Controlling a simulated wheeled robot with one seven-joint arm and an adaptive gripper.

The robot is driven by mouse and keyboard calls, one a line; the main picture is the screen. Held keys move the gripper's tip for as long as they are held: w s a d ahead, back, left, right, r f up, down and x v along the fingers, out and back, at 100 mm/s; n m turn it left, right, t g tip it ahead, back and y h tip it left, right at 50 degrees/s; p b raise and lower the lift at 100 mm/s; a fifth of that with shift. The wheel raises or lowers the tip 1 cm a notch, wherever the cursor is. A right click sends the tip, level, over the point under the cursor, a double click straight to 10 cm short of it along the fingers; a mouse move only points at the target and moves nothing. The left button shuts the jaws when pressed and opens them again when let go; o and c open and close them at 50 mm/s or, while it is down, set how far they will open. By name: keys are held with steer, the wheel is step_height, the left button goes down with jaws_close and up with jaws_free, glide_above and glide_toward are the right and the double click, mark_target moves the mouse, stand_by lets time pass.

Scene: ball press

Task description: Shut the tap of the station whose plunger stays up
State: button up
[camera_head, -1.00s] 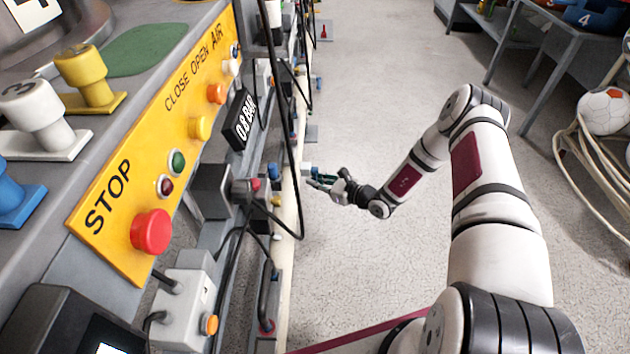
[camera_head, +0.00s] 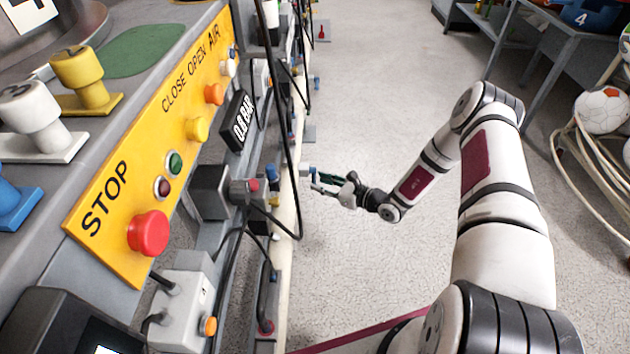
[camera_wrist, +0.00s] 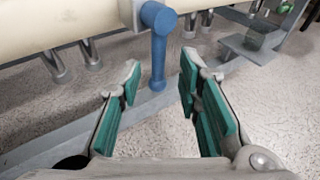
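A blue tap handle (camera_wrist: 158,55) hangs straight down from a cream pipe (camera_wrist: 60,28) in the wrist view. My gripper (camera_wrist: 160,80) is open, with one green-padded finger on each side of the handle. I see no clear contact with it. In the head view, my gripper (camera_head: 316,180) is at the rail beside the bench. The plungers in the head view are yellow (camera_head: 80,72), white (camera_head: 35,115) and blue (camera_head: 12,203), standing on the bench top. Which station this tap belongs to cannot be told from these frames.
A yellow panel (camera_head: 112,236) carries a red stop button (camera_head: 149,233) and several other buttons. A display (camera_head: 240,120) reads 0.8 bar. Black hoses (camera_head: 291,130) hang along the bench. A ball rack (camera_head: 590,165) stands farther right.

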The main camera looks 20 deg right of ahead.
steer(key=v, duration=0.8)
steer(key=shift+s+d, duration=0.15)
